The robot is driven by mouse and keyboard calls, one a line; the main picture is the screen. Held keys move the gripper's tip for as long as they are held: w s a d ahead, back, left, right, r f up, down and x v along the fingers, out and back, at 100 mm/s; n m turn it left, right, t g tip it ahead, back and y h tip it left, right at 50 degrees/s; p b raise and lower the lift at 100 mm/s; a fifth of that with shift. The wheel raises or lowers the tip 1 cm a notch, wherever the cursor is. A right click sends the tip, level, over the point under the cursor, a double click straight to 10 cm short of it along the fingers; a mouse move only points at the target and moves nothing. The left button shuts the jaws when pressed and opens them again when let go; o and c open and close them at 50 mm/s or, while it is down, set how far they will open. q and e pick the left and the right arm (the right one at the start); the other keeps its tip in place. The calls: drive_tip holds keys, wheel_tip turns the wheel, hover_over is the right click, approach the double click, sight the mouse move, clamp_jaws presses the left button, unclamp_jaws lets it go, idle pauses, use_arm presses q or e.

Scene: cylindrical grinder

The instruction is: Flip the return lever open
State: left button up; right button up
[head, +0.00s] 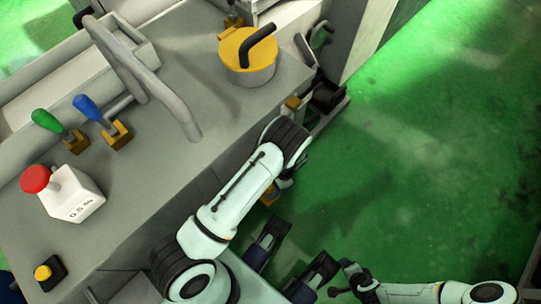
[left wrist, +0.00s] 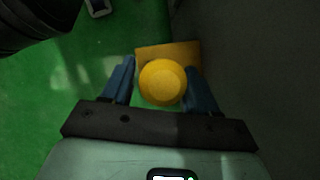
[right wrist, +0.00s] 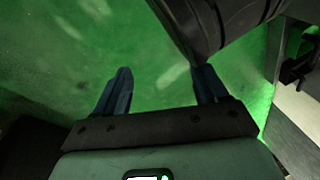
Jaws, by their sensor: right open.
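A round yellow knob (left wrist: 162,83) on a flat orange-yellow base plate (left wrist: 181,51) shows in the left wrist view, beside the machine's grey side wall; I cannot tell for sure that it is the return lever. My left gripper (left wrist: 160,72) is open, one blue finger on each side of the knob; whether they touch it I cannot tell. In the head view a little yellow (head: 270,195) shows beneath my left wrist, and my left arm hides most of that spot. My right gripper (right wrist: 164,72) is open and empty over the green floor.
The machine top (head: 150,180) carries a green-handled lever (head: 46,120), a blue-handled lever (head: 86,107), a red button on a white box (head: 74,196), a curved grey bar (head: 150,82) and a yellow cap with a black handle (head: 247,65). The green floor (head: 440,150) to the right is free.

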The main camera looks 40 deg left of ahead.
use_arm(q)
drive_tip(key=p+v, duration=0.2)
drive_tip(key=v, duration=1.1)
drive_tip(key=shift+r, duration=0.2)
use_arm(e)
drive_tip(key=r, duration=0.1)
drive_tip(key=a+r, duration=0.1)
drive_tip(key=r, duration=0.1)
drive_tip(key=shift+w+a+r, duration=0.15)
drive_tip(key=shift+a+r, duration=0.1)
drive_tip(key=shift+r, duration=0.05)
use_arm(q)
drive_tip(key=shift+w+d, duration=0.1)
use_arm(e)
drive_tip(key=shift+w, duration=0.1)
